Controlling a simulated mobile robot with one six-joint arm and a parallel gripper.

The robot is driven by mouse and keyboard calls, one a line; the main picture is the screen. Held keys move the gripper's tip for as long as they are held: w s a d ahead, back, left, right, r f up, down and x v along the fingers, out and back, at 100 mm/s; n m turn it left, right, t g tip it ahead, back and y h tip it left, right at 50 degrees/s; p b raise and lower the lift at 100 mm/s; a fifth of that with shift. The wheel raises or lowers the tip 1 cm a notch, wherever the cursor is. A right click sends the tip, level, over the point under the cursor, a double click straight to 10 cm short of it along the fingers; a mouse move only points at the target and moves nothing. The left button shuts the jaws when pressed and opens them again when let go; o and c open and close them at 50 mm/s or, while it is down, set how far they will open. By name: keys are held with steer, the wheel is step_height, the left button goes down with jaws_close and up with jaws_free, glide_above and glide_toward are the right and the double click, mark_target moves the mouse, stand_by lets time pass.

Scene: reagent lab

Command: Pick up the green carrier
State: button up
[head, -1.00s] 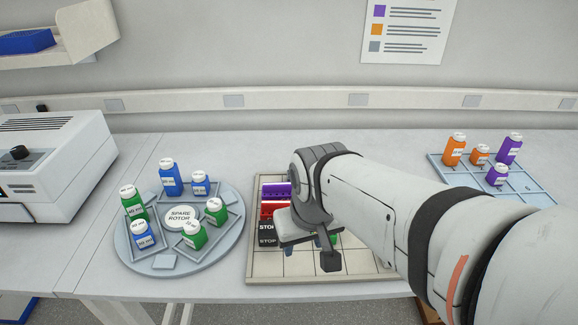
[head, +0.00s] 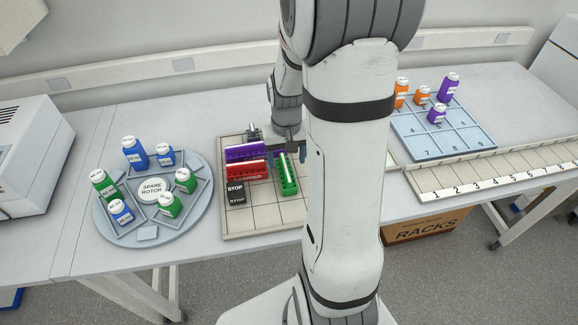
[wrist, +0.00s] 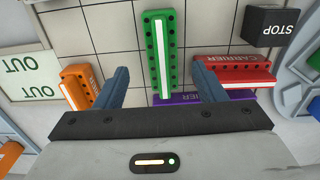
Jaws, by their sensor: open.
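The green carrier (head: 288,175) stands on the gridded tray, right of the red carrier. In the wrist view the green carrier (wrist: 161,55) is long and narrow, with a white strip and a row of dark holes. My gripper (wrist: 161,85) is open, its two blue fingers on either side of the carrier's near end with gaps between. In the head view my gripper (head: 289,150) is at the carrier's far end, partly hidden by my arm. I cannot tell the fingers' height over the tray.
The purple carrier (head: 245,151) and red carrier (head: 246,171) are close on the left, with a black STOP block (head: 236,190). An orange carrier (wrist: 79,87) lies near one finger. A round rotor plate with bottles (head: 151,216) stands at left, a blue rack (head: 438,140) at right.

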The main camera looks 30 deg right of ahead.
mark_target(286, 168)
steer(key=shift+a+f+p, duration=0.1)
steer(key=shift+f+p, duration=0.65)
steer(key=shift+f, duration=2.35)
steer(key=shift+c, duration=0.2)
steer(key=c, duration=1.1)
